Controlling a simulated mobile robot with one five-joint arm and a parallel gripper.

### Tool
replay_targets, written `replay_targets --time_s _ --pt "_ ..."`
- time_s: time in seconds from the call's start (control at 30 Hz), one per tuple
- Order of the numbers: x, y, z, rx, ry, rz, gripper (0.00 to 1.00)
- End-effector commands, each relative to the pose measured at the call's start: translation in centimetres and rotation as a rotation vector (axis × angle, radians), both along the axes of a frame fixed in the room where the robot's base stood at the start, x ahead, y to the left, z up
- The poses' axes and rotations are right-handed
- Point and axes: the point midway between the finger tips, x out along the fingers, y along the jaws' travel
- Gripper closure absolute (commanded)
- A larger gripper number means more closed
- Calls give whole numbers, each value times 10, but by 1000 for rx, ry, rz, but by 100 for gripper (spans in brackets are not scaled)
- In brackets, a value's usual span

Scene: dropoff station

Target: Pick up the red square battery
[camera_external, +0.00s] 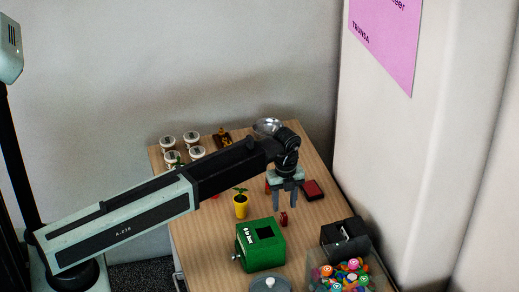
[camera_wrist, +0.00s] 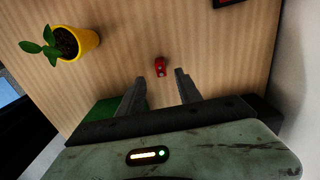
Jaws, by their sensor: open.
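A small red block (camera_external: 283,219), which looks like the red battery, stands on the wooden table (camera_external: 205,235) between the green box and the table's right part. In the wrist view the small red block (camera_wrist: 160,67) lies just beyond the gap between my fingertips, nearly centred. My gripper (camera_external: 285,205) points down above it, open and empty; its two fingers also show in the wrist view (camera_wrist: 160,77). The fingers appear apart from the block. A flat red and black item (camera_external: 313,190) lies farther back on the right, and its edge shows in the wrist view (camera_wrist: 229,2).
A green box (camera_external: 262,250) stands in front of the block. A yellow pot with a plant (camera_external: 241,207) is to the left. A black box (camera_external: 346,239) and a clear bin of colourful pieces (camera_external: 347,276) are at front right. White jars (camera_external: 168,143) stand at the back left.

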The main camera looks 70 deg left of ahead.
Motion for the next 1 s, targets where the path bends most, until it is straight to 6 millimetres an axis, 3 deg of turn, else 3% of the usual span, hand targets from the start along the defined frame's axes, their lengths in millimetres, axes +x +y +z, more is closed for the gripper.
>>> replay_targets --time_s 0.03,0.23,0.5,0.77,0.93,1.0 --pt "0 0 -12 0 -1 1 59" --pt "1 1 -16 -1 -2 1 59" --pt "2 2 -61 -1 -3 2 59" --pt "2 2 -60 -1 -3 2 59" --pt "2 2 -59 -1 -3 2 100" --pt "2 2 -59 -1 -3 2 100"
